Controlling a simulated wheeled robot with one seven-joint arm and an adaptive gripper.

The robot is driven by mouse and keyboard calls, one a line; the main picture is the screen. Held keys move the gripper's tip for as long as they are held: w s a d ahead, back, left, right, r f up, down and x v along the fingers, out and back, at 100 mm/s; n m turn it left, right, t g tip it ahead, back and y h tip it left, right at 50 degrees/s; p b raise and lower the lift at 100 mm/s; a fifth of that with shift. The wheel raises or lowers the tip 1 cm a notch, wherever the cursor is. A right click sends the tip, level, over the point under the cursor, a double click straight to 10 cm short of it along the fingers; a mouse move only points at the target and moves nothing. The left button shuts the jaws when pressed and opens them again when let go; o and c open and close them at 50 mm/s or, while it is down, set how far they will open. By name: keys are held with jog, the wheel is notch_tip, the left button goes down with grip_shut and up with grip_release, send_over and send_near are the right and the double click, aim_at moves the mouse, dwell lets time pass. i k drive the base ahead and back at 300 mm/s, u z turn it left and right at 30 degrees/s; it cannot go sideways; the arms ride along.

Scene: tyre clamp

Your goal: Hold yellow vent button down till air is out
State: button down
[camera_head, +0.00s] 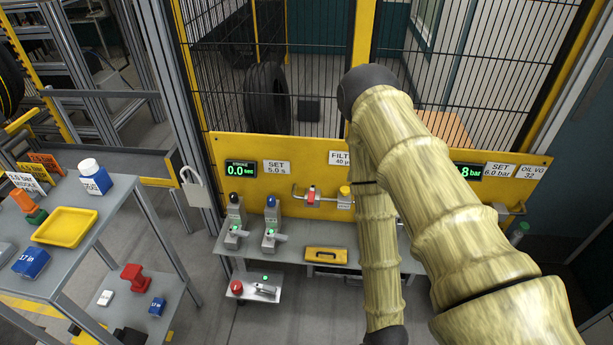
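A small yellow button (345,190) sits on top of a fitting on the yellow panel (225,152), just left of my forearm. A red-handled valve (311,196) is on the pipe to its left. A green pressure display (468,171) is partly hidden behind my arm; only "8 bar" at its end shows. My arm bends high in front of the panel and its forearm runs down to the bottom edge. My gripper is outside the picture, so its state and what it touches are hidden.
Two lever units (235,215) stand on the grey bench (292,237), left of the valve. A yellow case (326,254) lies on the bench. A low shelf holds a red button (237,287). A grey cart (88,235) with a yellow tray (65,227) stands left. Mesh fencing rises behind.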

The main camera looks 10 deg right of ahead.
aim_at(345, 190)
jog(key=u, duration=0.15)
jog(key=i, duration=1.45)
jog(key=z, duration=0.9)
